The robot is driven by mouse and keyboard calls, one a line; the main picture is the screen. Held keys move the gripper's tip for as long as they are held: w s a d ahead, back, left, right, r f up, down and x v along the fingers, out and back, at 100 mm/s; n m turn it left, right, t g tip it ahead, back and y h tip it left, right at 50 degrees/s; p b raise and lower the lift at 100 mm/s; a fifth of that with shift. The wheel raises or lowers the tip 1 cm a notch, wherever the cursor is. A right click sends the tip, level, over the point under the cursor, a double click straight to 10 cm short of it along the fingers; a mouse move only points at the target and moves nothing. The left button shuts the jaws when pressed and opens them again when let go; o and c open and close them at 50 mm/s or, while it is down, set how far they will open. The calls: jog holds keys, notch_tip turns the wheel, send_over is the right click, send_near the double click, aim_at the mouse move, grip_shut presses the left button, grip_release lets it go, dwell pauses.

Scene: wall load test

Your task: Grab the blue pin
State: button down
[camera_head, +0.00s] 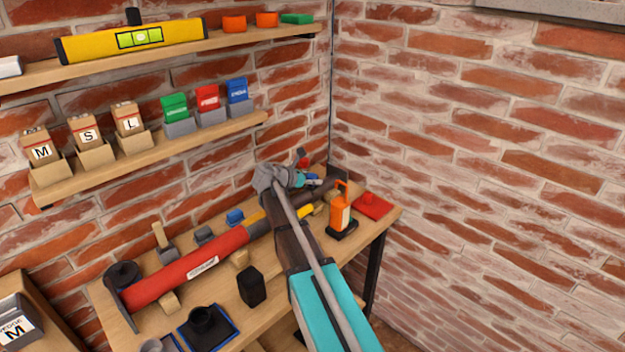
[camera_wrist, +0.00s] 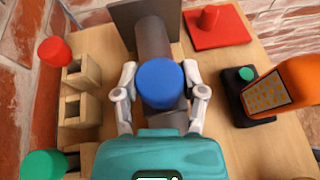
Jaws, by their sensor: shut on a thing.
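The blue pin (camera_wrist: 160,83) shows its round blue top in the wrist view, between the two grey fingers of my gripper (camera_wrist: 160,95). My gripper is shut on the pin. Its lower part is hidden beneath its top. In the head view, my gripper (camera_head: 303,180) is over the far right end of the workbench, and a small bit of blue (camera_head: 311,176) shows beside it. A dark grey cylinder (camera_wrist: 152,38) lies just beyond the pin in the wrist view.
Wooden holders (camera_wrist: 82,75) stand left, with a red pin (camera_wrist: 54,51) and a green pin (camera_wrist: 43,164) near them. A red plate (camera_wrist: 222,33) lies far right. A long red tube (camera_head: 185,272) lies along the bench.

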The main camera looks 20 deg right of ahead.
jog(key=shift+r+p, duration=4.3)
jog(key=shift+r, duration=0.25)
jog(key=shift+d, duration=0.15)
